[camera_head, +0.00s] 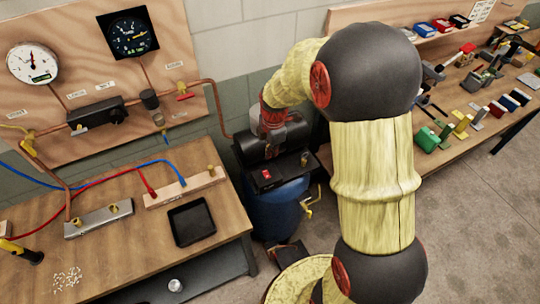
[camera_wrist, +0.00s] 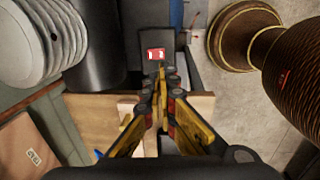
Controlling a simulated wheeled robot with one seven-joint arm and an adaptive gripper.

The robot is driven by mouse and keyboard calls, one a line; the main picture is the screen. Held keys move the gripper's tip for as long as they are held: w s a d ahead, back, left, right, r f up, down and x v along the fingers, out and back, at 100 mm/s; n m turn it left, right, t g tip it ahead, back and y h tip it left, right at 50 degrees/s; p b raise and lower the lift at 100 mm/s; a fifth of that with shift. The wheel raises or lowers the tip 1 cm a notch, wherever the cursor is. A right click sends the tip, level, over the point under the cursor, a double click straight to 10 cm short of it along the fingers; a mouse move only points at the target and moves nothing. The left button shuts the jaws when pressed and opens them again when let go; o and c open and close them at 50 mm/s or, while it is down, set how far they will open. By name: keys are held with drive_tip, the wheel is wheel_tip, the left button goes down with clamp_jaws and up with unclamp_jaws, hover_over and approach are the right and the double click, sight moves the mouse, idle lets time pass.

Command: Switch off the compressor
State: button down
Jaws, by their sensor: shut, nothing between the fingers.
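The compressor is a blue tank (camera_head: 275,212) with dark machinery on top, standing on the floor between the two benches. A small red switch (camera_head: 266,174) sits on a black box at its front. The red switch also shows in the wrist view (camera_wrist: 156,54), just beyond my fingertips. My gripper (camera_wrist: 160,78) has its yellow and black fingers together, empty, pointing toward the switch. I cannot tell whether the tips touch it. In the head view my arm reaches over the compressor from the right, and the fingers cannot be made out there.
A wooden bench (camera_head: 110,262) at left holds a black tray (camera_head: 191,222), hoses and fittings. A panel with gauges (camera_head: 32,62) stands behind it. Another bench (camera_head: 455,100) at right carries several tools. A yellow valve handle (camera_head: 312,203) sticks out beside the tank.

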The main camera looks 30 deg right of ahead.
sight(267, 172)
drive_tip(key=shift+w+r, duration=0.3)
drive_tip(key=shift+w, duration=0.3)
drive_tip(key=f, duration=0.4)
drive_tip(key=w+f, duration=0.1)
drive_tip(key=f, duration=0.7)
drive_tip(key=shift+w+f+b, duration=0.25)
drive_tip(key=shift+f+b, duration=0.1)
drive_tip(key=shift+b, duration=0.05)
drive_tip(key=shift+w+f, duration=0.1)
drive_tip(key=shift+f, duration=0.5)
